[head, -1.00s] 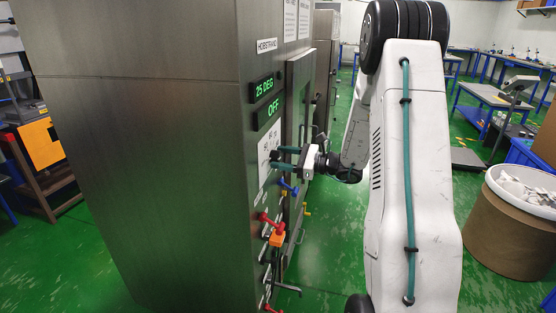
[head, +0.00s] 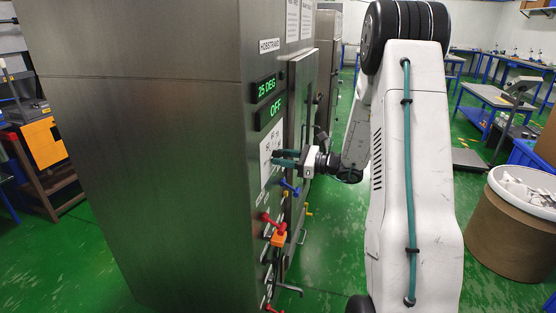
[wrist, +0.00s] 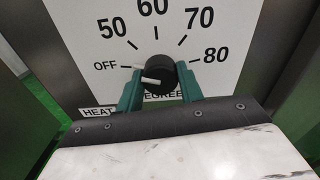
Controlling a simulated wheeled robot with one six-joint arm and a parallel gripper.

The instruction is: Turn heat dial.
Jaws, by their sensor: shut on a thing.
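The heat dial is a round black knob (wrist: 158,78) on a white scale plate (wrist: 110,45) marked OFF, 50, 60, 70 and 80 degrees. A white pointer line on the knob points left, near and slightly below OFF. My gripper (wrist: 160,90) has its teal fingers shut on both sides of the knob. In the head view my gripper (head: 276,157) reaches left to the cabinet front, and the knob is hard to make out between the fingers. Above it, green displays (head: 266,97) read 25 DEG and OFF.
Below the dial, blue (head: 289,187) and red (head: 272,222) handles stick out from the panel. A cabinet door (head: 301,120) with a handle is just right of the dial. A brown drum (head: 515,230) stands at the right on the green floor.

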